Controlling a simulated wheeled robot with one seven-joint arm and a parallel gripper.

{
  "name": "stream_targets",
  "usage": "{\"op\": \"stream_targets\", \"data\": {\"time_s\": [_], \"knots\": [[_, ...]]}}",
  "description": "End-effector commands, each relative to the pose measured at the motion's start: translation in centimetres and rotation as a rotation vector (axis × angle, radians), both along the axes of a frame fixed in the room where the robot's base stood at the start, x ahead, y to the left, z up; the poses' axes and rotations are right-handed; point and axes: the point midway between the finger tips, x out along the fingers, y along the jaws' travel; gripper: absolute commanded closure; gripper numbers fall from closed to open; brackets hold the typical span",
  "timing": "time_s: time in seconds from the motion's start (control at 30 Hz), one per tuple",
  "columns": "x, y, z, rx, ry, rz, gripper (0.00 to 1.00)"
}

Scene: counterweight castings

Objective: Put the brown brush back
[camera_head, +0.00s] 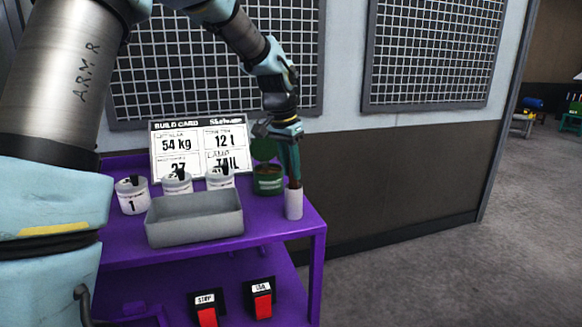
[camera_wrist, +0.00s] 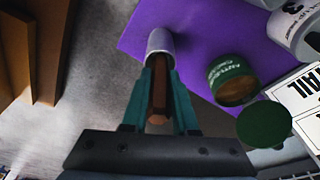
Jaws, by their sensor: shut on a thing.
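The brown brush (camera_wrist: 159,88) is between the fingers of my gripper (camera_wrist: 161,76), which is shut on it. In the head view the brush (camera_head: 294,183) shows as a short brown piece under my gripper (camera_head: 292,172). A white cup (camera_head: 293,205) stands upright at the right front corner of the purple table, directly below the gripper. The cup also shows in the wrist view (camera_wrist: 159,41), where the brush's far end meets its mouth. The brush's lower end is hidden, so how deep it sits in the cup cannot be told.
A green tin (camera_head: 268,184) with a raised round green lid (camera_head: 263,149) stands just left of the cup. A grey tray (camera_head: 195,228) and several white pots (camera_head: 132,195) stand farther left on the purple table (camera_head: 309,222). A build card board (camera_head: 200,140) stands behind.

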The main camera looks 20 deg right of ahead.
Motion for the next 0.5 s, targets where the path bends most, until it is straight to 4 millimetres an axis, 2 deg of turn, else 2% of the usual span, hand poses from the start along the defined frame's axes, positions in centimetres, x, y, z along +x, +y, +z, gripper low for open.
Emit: {"op": "stream_targets", "data": {"time_s": [0.33,0.37,0.5], "knots": [[-0.01,0.00,-0.74,0.000,0.000,0.000,1.00],[-0.01,0.00,-0.73,0.000,0.000,0.000,0.72],[0.00,0.00,-0.67,0.000,0.000,0.000,0.56]]}}
